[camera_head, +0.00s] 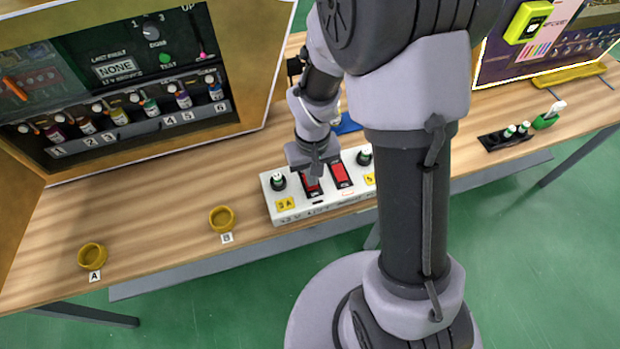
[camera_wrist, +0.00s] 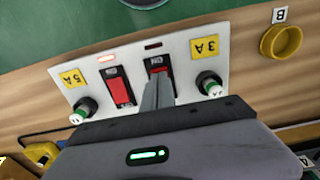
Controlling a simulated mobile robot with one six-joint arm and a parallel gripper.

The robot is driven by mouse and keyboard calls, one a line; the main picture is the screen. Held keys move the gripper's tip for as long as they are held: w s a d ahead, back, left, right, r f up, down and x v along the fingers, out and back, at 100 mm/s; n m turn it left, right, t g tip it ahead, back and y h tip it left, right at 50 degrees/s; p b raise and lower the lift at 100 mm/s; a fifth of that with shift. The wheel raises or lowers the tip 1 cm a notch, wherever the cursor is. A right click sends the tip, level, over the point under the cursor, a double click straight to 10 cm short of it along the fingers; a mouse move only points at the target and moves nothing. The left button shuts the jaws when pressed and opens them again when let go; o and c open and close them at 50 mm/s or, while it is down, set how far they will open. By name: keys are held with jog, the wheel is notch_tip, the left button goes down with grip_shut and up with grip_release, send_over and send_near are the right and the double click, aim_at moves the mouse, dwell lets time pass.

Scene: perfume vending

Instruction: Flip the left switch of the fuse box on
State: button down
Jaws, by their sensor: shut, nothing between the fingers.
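The white fuse box (camera_head: 290,207) lies on the wooden table with two red rocker switches. Its left switch (camera_head: 312,187), beside the yellow 3A label (camera_head: 285,203), is partly covered by my gripper (camera_head: 315,176). In the wrist view the box is turned round, so the left switch (camera_wrist: 154,65) shows on the right, mostly behind my shut fingers (camera_wrist: 158,84). The fingertips are at or just over it; contact is unclear. The indicator slot (camera_wrist: 152,45) by this switch is dark. The right switch (camera_wrist: 119,90) has a lit indicator (camera_wrist: 107,58).
Green-and-black fuse knobs (camera_wrist: 209,84) stand at both ends of the box. Yellow cups A (camera_head: 92,256) and B (camera_head: 222,219) are to the left. A vending cabinet with bottles (camera_head: 140,110) stands behind. A black tray (camera_head: 505,140) lies at the right.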

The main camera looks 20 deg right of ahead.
jog(key=shift+f+b, duration=0.4)
jog(key=shift+f, duration=0.15)
jog(key=shift+r, duration=0.1)
notch_tip(320, 180, up, 7)
jog(key=p, duration=0.6)
jog(key=s+a+r+m+t, duration=0.1)
jog(key=s+r+t, duration=0.1)
jog(key=s+r, duration=0.2)
jog(key=s+a+r+m+t+y, duration=0.1)
jog(key=s+r, duration=0.3)
jog(key=r, duration=0.7)
jog(key=s+a+r+m+t+y, duration=0.1)
jog(key=s+r, duration=0.3)
jog(key=r, duration=0.4)
jog(key=shift+s+a+r+m+t, duration=0.25)
jog(key=shift+s+a+m+t, duration=0.2)
jog(key=shift+m+t, duration=0.35)
